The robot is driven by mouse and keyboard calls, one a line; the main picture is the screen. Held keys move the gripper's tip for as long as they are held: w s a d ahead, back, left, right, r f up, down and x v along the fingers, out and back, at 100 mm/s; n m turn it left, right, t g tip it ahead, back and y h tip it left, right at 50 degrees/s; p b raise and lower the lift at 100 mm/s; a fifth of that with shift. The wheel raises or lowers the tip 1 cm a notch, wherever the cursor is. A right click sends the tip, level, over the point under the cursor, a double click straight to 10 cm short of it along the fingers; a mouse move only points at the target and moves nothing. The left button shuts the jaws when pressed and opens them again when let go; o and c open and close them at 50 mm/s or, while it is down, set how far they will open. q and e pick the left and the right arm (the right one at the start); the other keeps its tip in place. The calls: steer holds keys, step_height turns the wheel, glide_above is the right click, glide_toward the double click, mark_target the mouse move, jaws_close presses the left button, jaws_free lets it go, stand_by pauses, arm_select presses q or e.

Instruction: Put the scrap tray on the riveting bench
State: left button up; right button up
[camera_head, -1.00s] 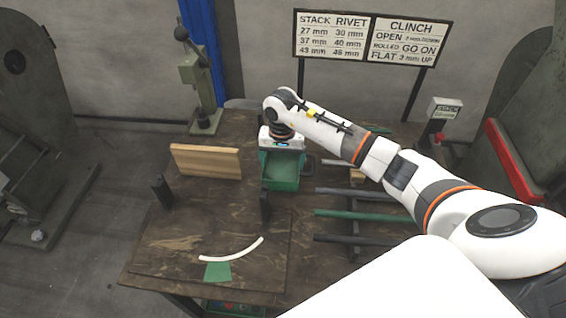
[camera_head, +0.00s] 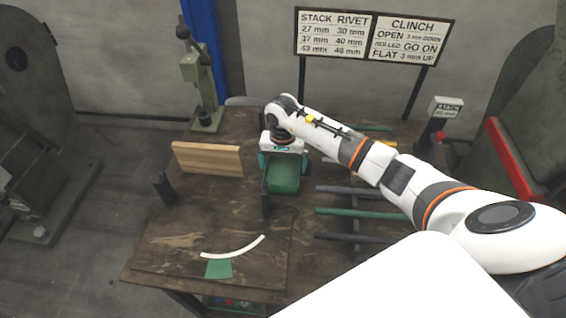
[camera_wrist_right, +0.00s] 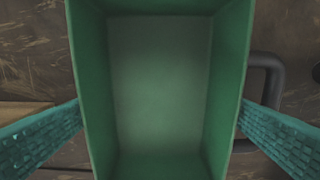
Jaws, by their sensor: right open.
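The scrap tray appears to be the green open-topped box (camera_head: 284,186) on the wooden bench (camera_head: 225,200), right of the wooden block. My right gripper (camera_head: 283,165) is over its far end, pointing down. In the right wrist view the tray (camera_wrist_right: 160,85) looks empty and fills the middle. The open teal fingers of my right gripper (camera_wrist_right: 160,110) stand on either side of it, with no clear grip on its walls. My left gripper is not in view.
A wooden block (camera_head: 207,159) stands left of the tray. Dark and green bars (camera_head: 355,213) lie on a rack to the right. A hand press (camera_head: 203,85) stands at the back. A curved white strip (camera_head: 233,249) lies in front.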

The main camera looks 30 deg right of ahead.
mark_target(283, 175)
step_height(283, 175, up, 12)
steer(key=b, duration=0.2)
steer(key=shift+b, duration=0.3)
steer(key=shift+s+f, duration=0.1)
steer(key=shift+f, duration=0.1)
